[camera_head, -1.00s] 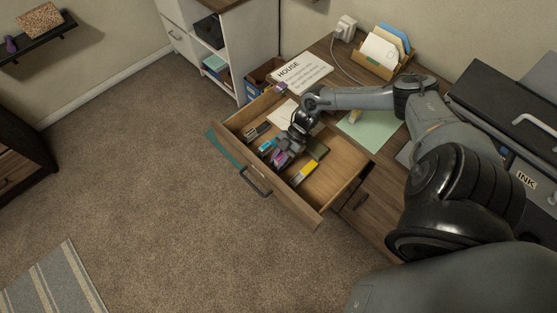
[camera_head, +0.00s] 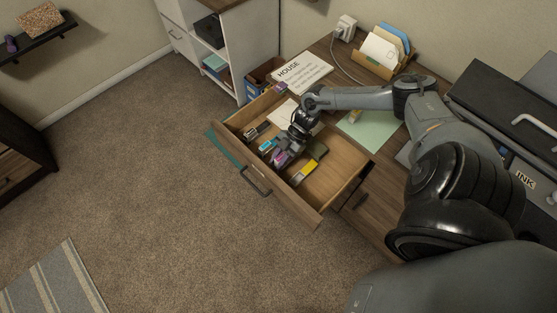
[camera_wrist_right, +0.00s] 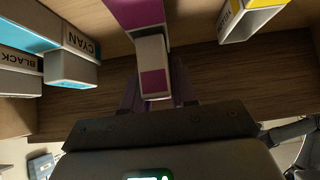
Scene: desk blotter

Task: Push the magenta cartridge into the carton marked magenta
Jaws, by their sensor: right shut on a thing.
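The magenta cartridge (camera_wrist_right: 152,68), white with a magenta label, is between the fingers of my right gripper (camera_wrist_right: 155,95), which is shut on it. Its far end meets the near end of the magenta carton (camera_wrist_right: 138,12); how deep it sits inside is hard to tell. The carton lies in the open drawer. In the head view my right gripper (camera_head: 285,155) reaches down into the drawer over the magenta carton (camera_head: 280,159), hiding the cartridge there. My left gripper is out of view.
In the drawer (camera_head: 340,178), a cyan carton (camera_wrist_right: 80,40) with a cartridge protruding and a black carton (camera_wrist_right: 18,60) lie left in the wrist view. A yellow carton (camera_wrist_right: 250,18) lies right. The drawer's right part is clear.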

